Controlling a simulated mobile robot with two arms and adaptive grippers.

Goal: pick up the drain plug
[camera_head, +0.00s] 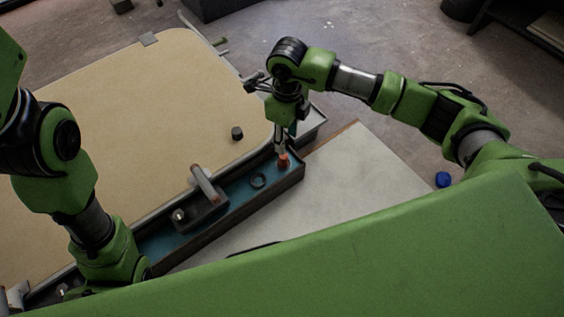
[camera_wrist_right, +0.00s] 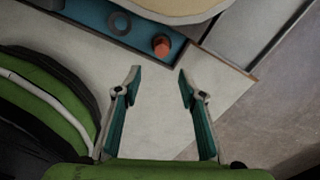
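A small orange-red plug (camera_head: 283,162), which I take as the drain plug, stands at the right end of a blue-lined tray. It also shows in the right wrist view (camera_wrist_right: 161,45), just beyond the fingertips. My right gripper (camera_head: 281,147) points down and appears close to the plug in the head view. In the right wrist view my right gripper (camera_wrist_right: 160,71) is open, with nothing between its fingers. The plug is outside the gap. My left arm reaches down at the left; its gripper is hidden by my own body.
The tray (camera_head: 228,218) also holds a dark ring (camera_head: 258,180) and a black block with a grey cylinder (camera_head: 201,180). A black knob (camera_head: 237,133) sits on the tan panel (camera_head: 140,110). A blue cap (camera_head: 443,180) lies at right. The pale board (camera_head: 345,180) is clear.

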